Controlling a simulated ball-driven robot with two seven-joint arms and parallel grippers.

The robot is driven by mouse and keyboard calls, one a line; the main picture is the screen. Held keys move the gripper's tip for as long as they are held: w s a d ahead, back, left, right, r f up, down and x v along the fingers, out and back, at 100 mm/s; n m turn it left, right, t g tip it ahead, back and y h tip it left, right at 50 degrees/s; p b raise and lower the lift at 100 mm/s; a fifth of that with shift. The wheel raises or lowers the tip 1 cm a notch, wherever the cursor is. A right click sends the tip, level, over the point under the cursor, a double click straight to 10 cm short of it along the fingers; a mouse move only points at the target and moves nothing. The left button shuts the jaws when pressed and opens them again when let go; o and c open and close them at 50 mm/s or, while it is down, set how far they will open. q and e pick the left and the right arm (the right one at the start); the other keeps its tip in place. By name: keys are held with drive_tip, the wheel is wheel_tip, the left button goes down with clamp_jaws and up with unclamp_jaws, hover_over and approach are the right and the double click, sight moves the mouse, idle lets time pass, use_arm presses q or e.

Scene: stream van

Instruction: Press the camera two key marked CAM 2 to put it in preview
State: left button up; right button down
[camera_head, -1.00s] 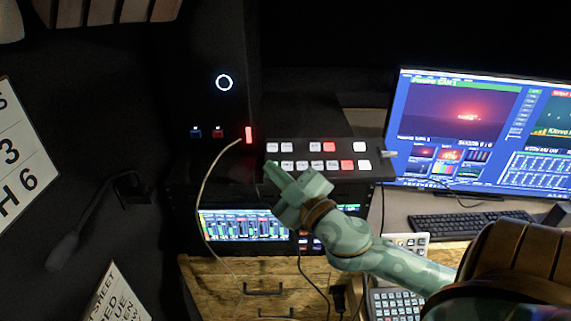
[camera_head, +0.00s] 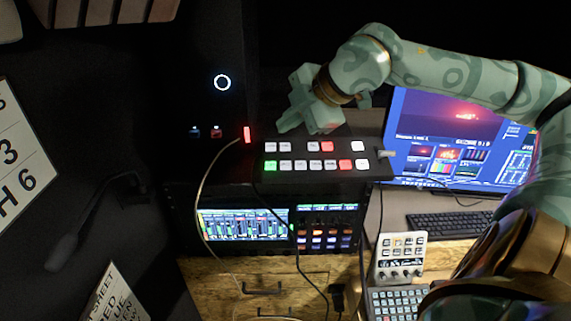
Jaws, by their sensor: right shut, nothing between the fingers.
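The switcher panel (camera_head: 302,182) is a dark box with two rows of small keys, in the middle of the head view. Its lower row has a green-lit key (camera_head: 270,165) at the left end, several white keys and a red-lit key (camera_head: 345,165). Its upper row has white keys and one red-lit key (camera_head: 327,146). The key markings are too small to read, so I cannot tell which is CAM 2. My right gripper (camera_head: 284,127) is shut and empty, just beyond the panel's upper left part in the picture, clear of the keys. My left gripper is out of view.
A monitor (camera_head: 440,118) stands at the right, partly behind my right arm. A keyboard (camera_head: 450,223) and a small knob panel (camera_head: 400,258) lie below it. A rack with a lit screen (camera_head: 243,224) sits under the switcher. A thin cable (camera_head: 203,190) hangs at the left.

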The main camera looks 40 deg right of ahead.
drive_tip(key=shift+d+r, duration=0.1)
drive_tip(key=shift+d, duration=0.05)
hover_over(286, 166)
drive_tip(key=s, duration=0.2)
drive_tip(key=f, duration=0.6)
drive_tip(key=shift+w+a, duration=0.2)
drive_tip(key=shift+w+d+f+b, duration=0.15)
drive_tip(key=shift+w+f+b, duration=0.05)
drive_tip(key=shift+f+b, duration=0.95)
drive_tip(key=shift+w+d+f+b, duration=0.1)
drive_tip(key=shift+w+f+b, duration=0.1)
drive_tip(key=shift+b, duration=0.3)
drive_tip(key=shift+s, duration=0.1)
drive_tip(key=shift+f+b, duration=0.3)
drive_tip(key=shift+f, duration=0.1)
